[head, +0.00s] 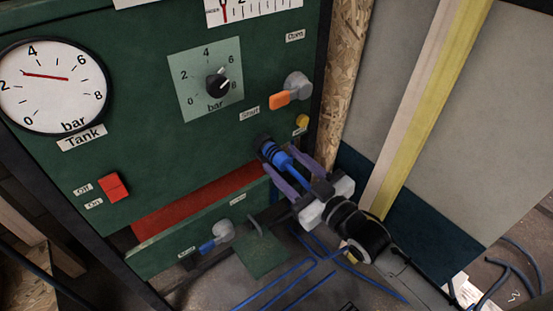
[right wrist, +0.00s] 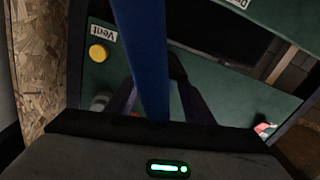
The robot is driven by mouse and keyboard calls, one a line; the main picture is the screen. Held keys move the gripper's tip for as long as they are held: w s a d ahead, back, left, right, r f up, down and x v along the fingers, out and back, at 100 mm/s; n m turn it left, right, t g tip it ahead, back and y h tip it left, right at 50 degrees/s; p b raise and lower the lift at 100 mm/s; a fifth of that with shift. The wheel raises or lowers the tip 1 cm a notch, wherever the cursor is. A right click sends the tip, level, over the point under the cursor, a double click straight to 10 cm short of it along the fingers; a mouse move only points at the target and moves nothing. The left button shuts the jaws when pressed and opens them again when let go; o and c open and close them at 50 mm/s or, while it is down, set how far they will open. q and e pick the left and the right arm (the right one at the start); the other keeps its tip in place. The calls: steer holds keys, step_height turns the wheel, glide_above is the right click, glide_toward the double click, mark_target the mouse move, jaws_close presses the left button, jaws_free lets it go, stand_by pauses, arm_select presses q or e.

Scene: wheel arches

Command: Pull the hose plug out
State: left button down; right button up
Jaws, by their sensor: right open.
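The blue hose plug (head: 276,155) sits in a dark round socket (head: 263,141) on the green panel, at its lower right. My right gripper (head: 281,161) is in front of it with its two purple fingers apart, one on each side of the plug. I see no clear contact between fingers and plug. In the right wrist view, a thick blue piece (right wrist: 145,55), the plug or its hose, runs down between the dark fingers (right wrist: 155,98). My left gripper is in neither view.
An orange-handled valve (head: 283,97) and a yellow button (head: 302,121) are just above the plug. A blue-handled valve (head: 216,238) and a red switch (head: 113,187) are to the left. Blue hose (head: 285,285) lies below. A chipboard edge (head: 343,75) stands right of the panel.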

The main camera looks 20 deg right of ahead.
mark_target(276, 156)
steer(key=shift+b+x, duration=0.3)
steer(key=shift+x, duration=1.5)
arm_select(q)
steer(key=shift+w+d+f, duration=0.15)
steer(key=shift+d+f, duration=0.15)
